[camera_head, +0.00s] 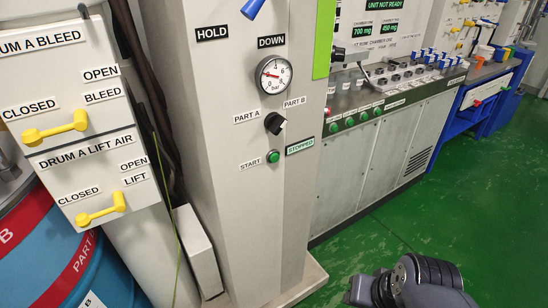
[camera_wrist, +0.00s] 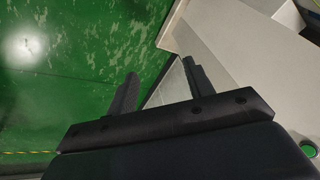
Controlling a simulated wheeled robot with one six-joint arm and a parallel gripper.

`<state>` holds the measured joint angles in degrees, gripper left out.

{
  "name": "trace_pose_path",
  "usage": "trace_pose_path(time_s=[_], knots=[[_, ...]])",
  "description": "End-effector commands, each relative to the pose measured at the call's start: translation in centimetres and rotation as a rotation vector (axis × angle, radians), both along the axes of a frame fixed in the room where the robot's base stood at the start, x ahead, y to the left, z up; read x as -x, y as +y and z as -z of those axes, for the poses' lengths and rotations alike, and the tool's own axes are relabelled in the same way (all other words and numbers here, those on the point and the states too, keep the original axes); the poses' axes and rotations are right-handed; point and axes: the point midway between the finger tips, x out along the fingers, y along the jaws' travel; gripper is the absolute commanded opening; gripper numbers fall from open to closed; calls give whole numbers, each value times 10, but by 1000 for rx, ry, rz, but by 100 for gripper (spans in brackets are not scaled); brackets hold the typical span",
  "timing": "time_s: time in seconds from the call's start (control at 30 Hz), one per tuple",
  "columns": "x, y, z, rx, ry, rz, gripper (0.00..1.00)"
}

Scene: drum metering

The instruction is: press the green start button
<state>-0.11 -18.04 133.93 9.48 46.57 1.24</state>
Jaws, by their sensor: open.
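The green start button (camera_head: 273,156) sits on the front of the light grey column, right of a START label and left of a STOPPED sign (camera_head: 300,145). A round green button in a metal ring (camera_wrist: 309,149) shows at the right edge of the wrist view; I cannot tell for sure which button it is. My gripper (camera_wrist: 160,82) is open and empty, its two dark fingers apart above the green floor and beside a pale panel edge. In the head view part of my arm shows at the lower right, apart from the column; the fingers cannot be made out there.
Above the button are a black selector knob (camera_head: 274,123) and a pressure gauge (camera_head: 273,75). Yellow-handled valve boxes (camera_head: 75,130) and a blue drum (camera_head: 75,265) stand at left. A console (camera_head: 375,150) with several green buttons runs behind. The green floor (camera_head: 470,215) is clear at right.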

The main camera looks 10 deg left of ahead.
Motion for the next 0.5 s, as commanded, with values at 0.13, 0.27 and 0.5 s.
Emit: trace_pose_path(time_s=[0.13,0.27,0.5], knots=[[0,0,0,0,0,0,37],[0,0,0,0,0,0,27],[0,0,0,0,0,0,7]])
